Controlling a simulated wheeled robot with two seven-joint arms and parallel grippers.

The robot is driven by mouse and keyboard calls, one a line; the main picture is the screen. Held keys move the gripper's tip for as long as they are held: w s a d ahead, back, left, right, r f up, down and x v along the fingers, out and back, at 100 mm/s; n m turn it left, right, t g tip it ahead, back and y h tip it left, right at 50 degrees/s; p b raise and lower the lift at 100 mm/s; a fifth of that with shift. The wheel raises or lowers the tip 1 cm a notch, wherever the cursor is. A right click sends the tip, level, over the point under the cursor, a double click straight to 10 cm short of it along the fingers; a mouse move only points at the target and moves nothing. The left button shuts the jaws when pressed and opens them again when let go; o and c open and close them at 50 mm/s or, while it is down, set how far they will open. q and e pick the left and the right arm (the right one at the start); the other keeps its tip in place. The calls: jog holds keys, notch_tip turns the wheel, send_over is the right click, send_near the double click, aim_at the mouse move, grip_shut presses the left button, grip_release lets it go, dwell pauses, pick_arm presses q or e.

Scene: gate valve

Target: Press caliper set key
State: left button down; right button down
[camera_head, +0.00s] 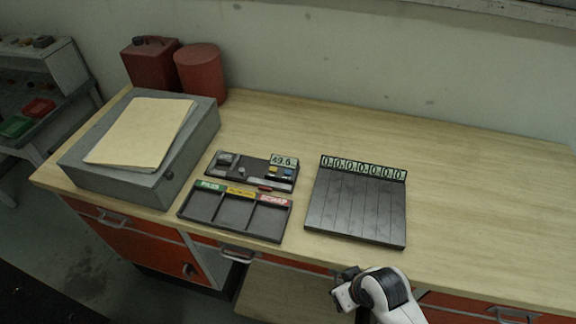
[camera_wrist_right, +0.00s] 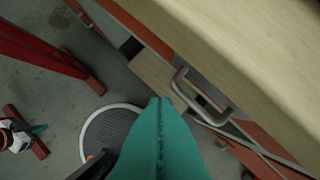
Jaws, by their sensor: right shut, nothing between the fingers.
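The caliper device (camera_head: 254,171) is a dark flat unit on the bench, behind the three-bin tray. Its small display (camera_head: 284,160) reads about 49.0. Small yellow and blue keys (camera_head: 279,173) sit just below the display; their lettering is too small to read. My right gripper (camera_wrist_right: 160,103) shows teal fingers that are shut and empty, low in front of the bench drawers. It is well apart from the caliper device. In the head view my right arm is at the bottom edge. A teal-tipped gripper, seemingly my left (camera_wrist_right: 38,129), hangs at the far left in the wrist view; its opening is unclear.
A three-bin tray (camera_head: 234,214) with green, yellow and red labels lies at the bench front. Right of it is a dark slotted board (camera_head: 356,206) with a row of zero counters. A grey box (camera_head: 186,154) bears folders. A drawer handle (camera_wrist_right: 183,88) sticks out near my right gripper.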

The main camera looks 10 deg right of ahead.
jog(key=w+a+r+n, duration=0.1)
jog(key=w+a+r, duration=0.1)
jog(key=w+a+r+n+y, duration=0.1)
jog(key=w+a+r+n, duration=0.1)
jog(key=w+r, duration=0.1)
jog(key=shift+a+t+y, duration=0.1)
jog(key=shift+t+y, duration=0.2)
jog(key=shift+t, duration=0.1)
jog(key=w+a+r+n+y, duration=0.1)
jog(key=w+a+n, duration=0.1)
jog(key=w, duration=0.2)
jog(key=w+a+r+n+y, duration=0.1)
jog(key=w+a+n, duration=0.1)
jog(key=w, duration=0.1)
jog(key=w+a+r+n, duration=0.1)
jog(key=w+a+n, duration=0.1)
jog(key=w, duration=0.2)
jog(key=shift+w+a+r+n+y, duration=0.15)
jog(key=shift+w+r+n+y, duration=0.15)
jog(key=shift+w+y, duration=0.1)
jog(key=w+r+n, duration=0.4)
jog(key=w, duration=0.5)
notch_tip(320, 180, up, 5)
jog(key=n+t+y, duration=0.1)
send_over(288, 173)
jog(key=d, duration=0.1)
jog(key=shift+s+r+p, duration=0.1)
jog(key=shift+s+p, duration=0.15)
jog(key=shift+p, duration=0.1)
